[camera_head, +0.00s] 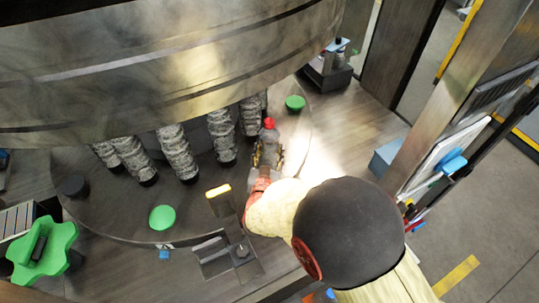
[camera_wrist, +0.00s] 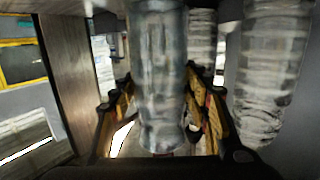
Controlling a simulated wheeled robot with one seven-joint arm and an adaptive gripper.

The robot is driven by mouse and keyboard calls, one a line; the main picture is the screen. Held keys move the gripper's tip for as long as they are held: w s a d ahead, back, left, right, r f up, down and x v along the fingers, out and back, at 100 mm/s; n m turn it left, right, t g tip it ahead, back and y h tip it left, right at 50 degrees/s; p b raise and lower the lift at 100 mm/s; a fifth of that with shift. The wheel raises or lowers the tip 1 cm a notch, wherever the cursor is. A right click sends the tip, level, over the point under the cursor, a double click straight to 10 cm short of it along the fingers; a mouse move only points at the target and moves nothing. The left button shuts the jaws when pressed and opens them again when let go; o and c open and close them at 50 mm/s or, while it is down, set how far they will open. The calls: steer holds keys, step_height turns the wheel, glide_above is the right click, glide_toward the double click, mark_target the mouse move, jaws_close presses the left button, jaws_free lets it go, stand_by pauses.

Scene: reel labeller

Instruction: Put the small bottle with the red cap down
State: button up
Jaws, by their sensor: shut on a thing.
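The small bottle with the red cap (camera_head: 269,124) is upright at my gripper (camera_head: 265,165), near the right edge of the round dark table (camera_head: 105,212). In the wrist view, the clear bottle (camera_wrist: 158,75) stands between the two fingers of my gripper (camera_wrist: 160,115), which are shut on it. Its cap is out of the wrist view. My arm hides the lower part of the bottle in the head view, so I cannot tell whether its base touches the table.
Several ribbed columns (camera_head: 177,152) stand left of the bottle, under a large metal drum (camera_head: 170,60). Green discs lie on the round table, one in front (camera_head: 162,217) and one behind (camera_head: 295,103). A yellow-lit box (camera_head: 218,191) is close to my arm.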

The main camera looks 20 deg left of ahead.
mark_target(269, 162)
steer(key=shift+f, duration=1.4)
steer(key=shift+f, duration=0.2)
steer(key=o, duration=1.7)
steer(key=shift+c, duration=0.2)
steer(key=shift+r+p, duration=0.2)
steer(key=shift+p, duration=0.1)
steer(key=b+v, duration=0.1)
steer(key=v, duration=1.1)
